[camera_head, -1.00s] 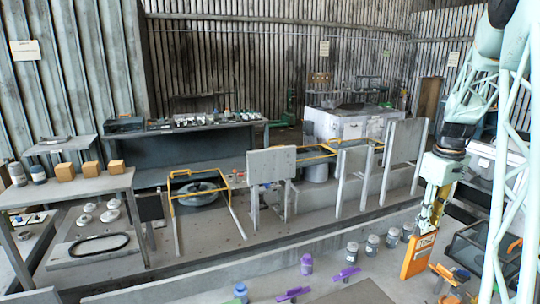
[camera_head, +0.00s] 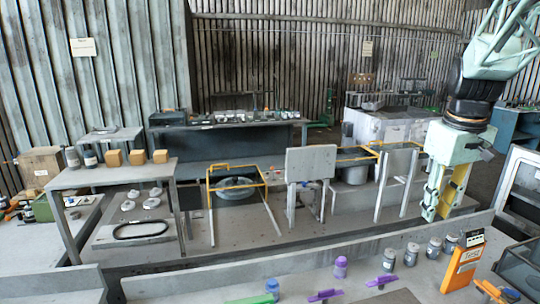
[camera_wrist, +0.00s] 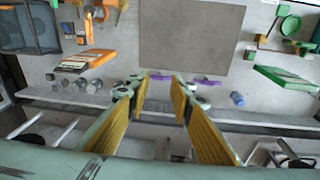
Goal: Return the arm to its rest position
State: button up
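My gripper (camera_head: 438,212) hangs from the arm at the right in the camera_head view, fingers pointing down. In the camera_wrist view its two yellow-padded fingers (camera_wrist: 160,88) are apart, with nothing between them. The upper arm and dark wrist joint show above it at the top right. An orange case marked Test (camera_head: 463,265) stands on the near bench, below and to the right of the gripper and apart from it.
Beyond are panels (camera_head: 311,162) and a yellow-railed frame (camera_head: 237,186).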

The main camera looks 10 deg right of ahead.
jog(key=s+a+r+t+b, duration=0.1)
jog(key=s+a+r, duration=0.2)
jog(key=s+a, duration=0.45)
jog(key=s+a+r+b, duration=0.15)
jog(key=s+a, duration=0.35)
jog(key=a, duration=0.6)
jog(key=s+a+f, duration=0.1)
jog(key=s+a, duration=0.4)
jog(key=s, duration=0.3)
jog(key=s+a+f+t, duration=0.1)
jog(key=s+a, duration=0.5)
jog(key=s, duration=0.2)
jog(key=shift+s+f+m+t+y, duration=0.25)
jog(key=shift+s+m+t+y, duration=0.05)
jog(key=shift+s+m+y, duration=0.1)
jog(key=shift+w, duration=0.1)
